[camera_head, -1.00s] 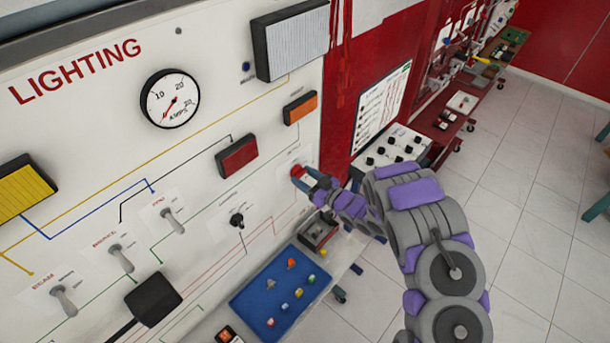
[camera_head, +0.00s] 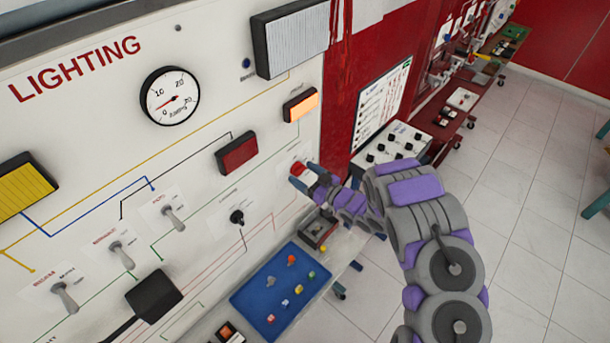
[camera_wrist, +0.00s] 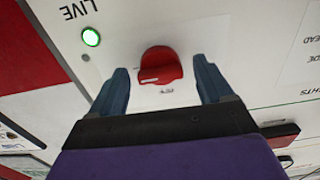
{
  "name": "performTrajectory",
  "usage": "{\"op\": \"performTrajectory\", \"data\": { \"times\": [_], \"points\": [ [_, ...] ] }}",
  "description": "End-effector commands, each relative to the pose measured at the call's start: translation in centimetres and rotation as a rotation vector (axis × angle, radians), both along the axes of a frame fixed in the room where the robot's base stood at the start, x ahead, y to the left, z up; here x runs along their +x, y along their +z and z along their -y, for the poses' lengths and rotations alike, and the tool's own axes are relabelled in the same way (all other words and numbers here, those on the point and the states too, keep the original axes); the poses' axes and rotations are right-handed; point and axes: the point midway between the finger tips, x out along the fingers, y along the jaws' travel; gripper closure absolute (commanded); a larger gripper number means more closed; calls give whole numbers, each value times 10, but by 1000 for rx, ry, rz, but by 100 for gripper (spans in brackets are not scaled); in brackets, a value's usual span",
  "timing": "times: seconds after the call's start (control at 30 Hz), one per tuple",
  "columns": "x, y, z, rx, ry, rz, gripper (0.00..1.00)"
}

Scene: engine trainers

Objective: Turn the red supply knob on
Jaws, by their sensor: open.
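The red supply knob (camera_wrist: 160,66) is on the white panel, with a white pointer mark that now lies roughly across the wrist picture, toward its left. In the head view the knob (camera_head: 298,168) shows at the panel's right edge. My gripper (camera_wrist: 165,82) is open, its two blue fingers on either side of the knob with gaps showing. In the head view my gripper (camera_head: 303,180) is close to the panel at the knob. A green light (camera_wrist: 91,37) marked LIVE glows beside the knob.
The white LIGHTING panel (camera_head: 90,120) carries a gauge (camera_head: 170,97), toggle switches, a lit orange lamp (camera_head: 300,104) and a red lamp (camera_head: 237,153). A blue tray (camera_head: 250,295) with small parts lies below. Open floor is at the right.

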Motion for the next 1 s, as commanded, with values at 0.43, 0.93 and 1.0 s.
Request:
{"op": "performTrajectory", "data": {
  "times": [0.43,0.93,1.0],
  "points": [
    [-30,-1,41,-1,-4,0,20],
    [-93,-2,122,-2,-2,-3,20],
    [-98,-2,128,-2,-3,-2,20]
  ]
}}
